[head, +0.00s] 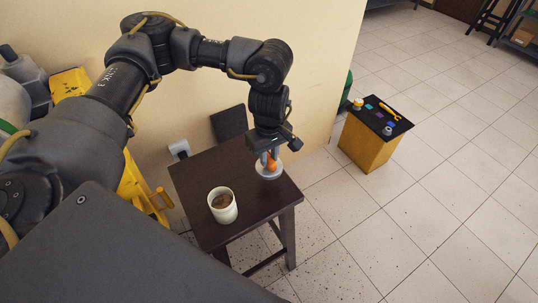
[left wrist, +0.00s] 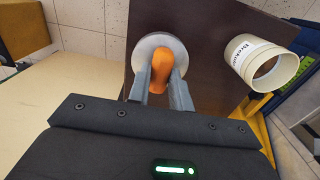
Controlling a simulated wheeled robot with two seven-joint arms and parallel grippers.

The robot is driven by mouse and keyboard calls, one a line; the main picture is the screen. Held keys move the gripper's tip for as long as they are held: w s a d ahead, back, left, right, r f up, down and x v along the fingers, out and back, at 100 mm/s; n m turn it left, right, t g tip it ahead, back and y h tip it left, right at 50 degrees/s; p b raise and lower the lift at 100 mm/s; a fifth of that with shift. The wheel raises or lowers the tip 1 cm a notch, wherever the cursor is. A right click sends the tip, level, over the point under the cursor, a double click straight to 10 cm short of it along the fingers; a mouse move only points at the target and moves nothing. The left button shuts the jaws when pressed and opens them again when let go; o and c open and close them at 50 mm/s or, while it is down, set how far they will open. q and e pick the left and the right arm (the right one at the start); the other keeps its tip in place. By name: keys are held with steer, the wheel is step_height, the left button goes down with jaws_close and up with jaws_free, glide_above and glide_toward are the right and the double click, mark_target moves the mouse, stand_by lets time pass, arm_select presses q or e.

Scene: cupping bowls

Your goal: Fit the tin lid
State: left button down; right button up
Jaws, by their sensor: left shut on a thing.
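The tin (head: 222,206) is a cream, open-topped can with brown contents, standing upright on the dark stool-like table (head: 208,172). In the left wrist view the tin (left wrist: 243,58) is at the right, with dark lettering on its side. The lid (head: 268,173) is a pale grey disc with an orange knob, apart from the tin, toward the table's far right side. My left gripper (head: 269,158) points down and is shut on the knob. In the left wrist view its fingers flank the knob of the lid (left wrist: 148,46). I cannot tell whether the lid touches the tabletop. My right gripper is not in view.
A yellow box with a black top (head: 374,118) carrying small items stands on the tiled floor at the right. A beige wall (head: 255,60) rises behind the table. A dark panel (head: 229,123) leans near the table's back edge. The tabletop between tin and lid is clear.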

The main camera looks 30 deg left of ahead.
arm_select(q)
steer(key=shift+r+p, duration=1.25)
steer(key=shift+r, duration=0.7)
